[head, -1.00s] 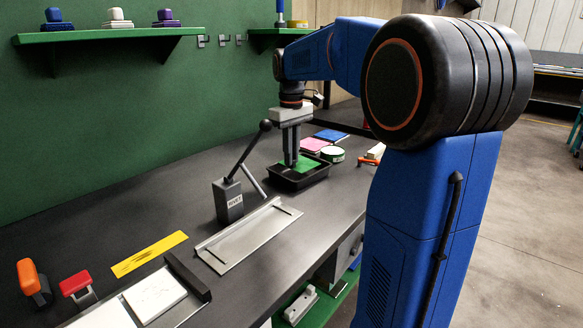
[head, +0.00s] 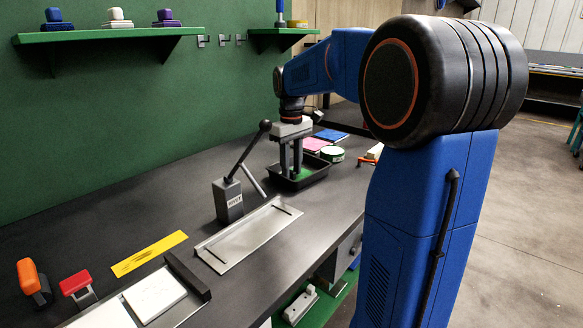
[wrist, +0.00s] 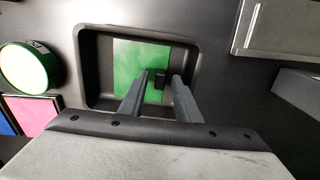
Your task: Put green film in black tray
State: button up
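The green film (head: 304,173) lies in the black tray (head: 318,177) on the dark bench. In the wrist view the film (wrist: 130,62) looks flat on the floor of the tray (wrist: 87,65), inside its walls. My gripper (head: 291,172) is above the tray with its fingers pointing down. In the wrist view my gripper (wrist: 160,84) has its fingers apart with no film held between them. A small dark piece shows between the fingertips over the film; I cannot tell what it is. The fingers hide part of the film's right side.
A green-and-white roll (head: 332,154) and pink (head: 314,144) and blue (head: 331,135) sheets lie behind the tray. A lever press (head: 229,200) stands left of it, with a metal plate (head: 247,236) in front. A yellow strip (head: 149,253) lies further left.

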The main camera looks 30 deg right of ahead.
aim_at(291, 171)
notch_tip(291, 171, up, 12)
jog(key=shift+r, duration=0.15)
dwell(0.6)
jog(key=shift+s, duration=0.1)
dwell(0.4)
